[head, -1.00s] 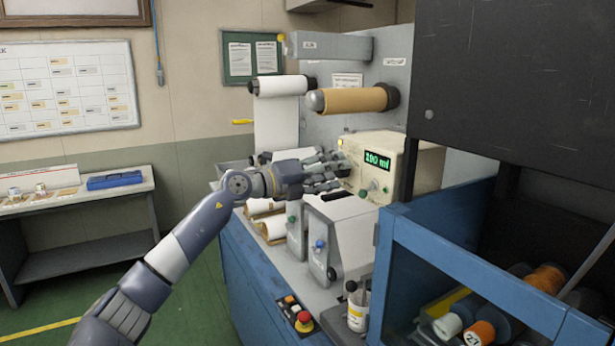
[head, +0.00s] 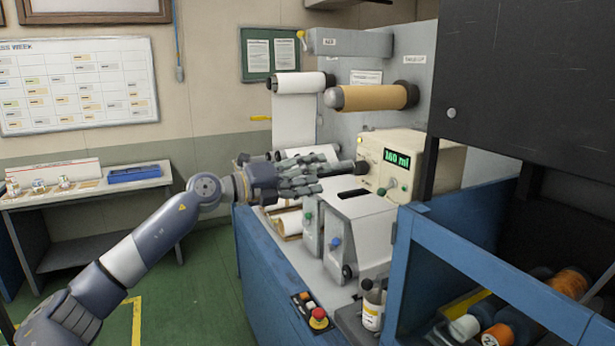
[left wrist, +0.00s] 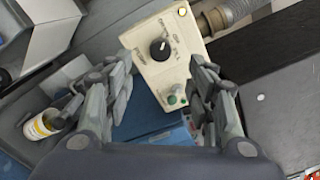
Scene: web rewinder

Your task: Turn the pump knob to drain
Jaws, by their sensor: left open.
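The pump is a cream box (head: 425,160) with a green lit display (head: 396,158) that seems to read 160 ml. In the left wrist view its front face shows a black knob (left wrist: 160,48) with a white pointer line; the labels around it are too small to read. My left gripper (head: 335,172) is open in front of the pump's left side. In the left wrist view the open fingers (left wrist: 160,85) stand on either side of the pump face, apart from the knob. My right gripper is not in view.
A small bottle (head: 373,308) and a red stop button (head: 318,318) are near the bench's front. A blue frame (head: 480,265) with spools stands at right. A brown roll (head: 370,97) hangs above.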

